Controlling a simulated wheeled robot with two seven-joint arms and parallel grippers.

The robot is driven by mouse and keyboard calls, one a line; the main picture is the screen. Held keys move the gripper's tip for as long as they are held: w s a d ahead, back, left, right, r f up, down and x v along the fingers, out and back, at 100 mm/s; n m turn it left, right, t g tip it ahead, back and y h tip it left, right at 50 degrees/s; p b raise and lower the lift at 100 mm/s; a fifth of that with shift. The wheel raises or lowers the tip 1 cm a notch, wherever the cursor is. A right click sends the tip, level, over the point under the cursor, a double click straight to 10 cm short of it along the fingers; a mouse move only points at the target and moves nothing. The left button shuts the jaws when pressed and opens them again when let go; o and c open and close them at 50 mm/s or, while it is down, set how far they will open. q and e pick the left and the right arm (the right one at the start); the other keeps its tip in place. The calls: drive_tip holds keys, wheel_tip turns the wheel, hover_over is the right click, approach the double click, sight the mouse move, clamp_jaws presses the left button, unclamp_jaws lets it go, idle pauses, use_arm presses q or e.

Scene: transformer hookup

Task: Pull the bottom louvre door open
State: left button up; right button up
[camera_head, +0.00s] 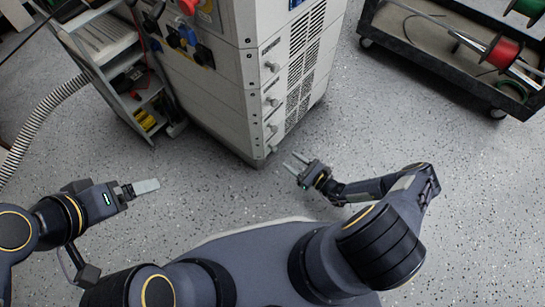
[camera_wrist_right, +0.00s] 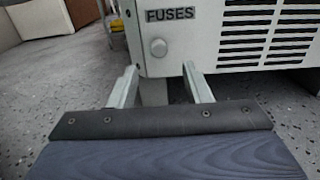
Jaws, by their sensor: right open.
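The pale grey cabinet (camera_head: 225,100) shows a column of louvre doors with round knobs on its right face. The lowest knob (camera_head: 271,148) is near the floor. In the right wrist view a door labelled FUSES has a round grey knob (camera_wrist_right: 158,47) and dark louvre slots (camera_wrist_right: 268,38) to its right; it looks shut. My right gripper (camera_head: 292,161) is open and empty, in front of the cabinet's lower corner. In its wrist view the fingertips (camera_wrist_right: 160,70) lie either side of and just below the knob, apparently not holding it. My left gripper (camera_head: 146,187) is at left, away from the cabinet, its opening unclear.
A shelf cart (camera_head: 140,95) with tools stands against the cabinet's left side. A black trolley (camera_head: 440,60) with cable spools stands at the upper right. A ribbed hose (camera_head: 40,120) hangs at the left. The speckled floor right of the cabinet is clear.

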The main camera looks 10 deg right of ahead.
drive_tip(key=b+x, duration=0.1)
drive_tip(key=x, duration=0.6)
drive_tip(key=shift+w+a+b, duration=0.25)
drive_tip(key=shift+b, duration=0.15)
clamp_jaws()
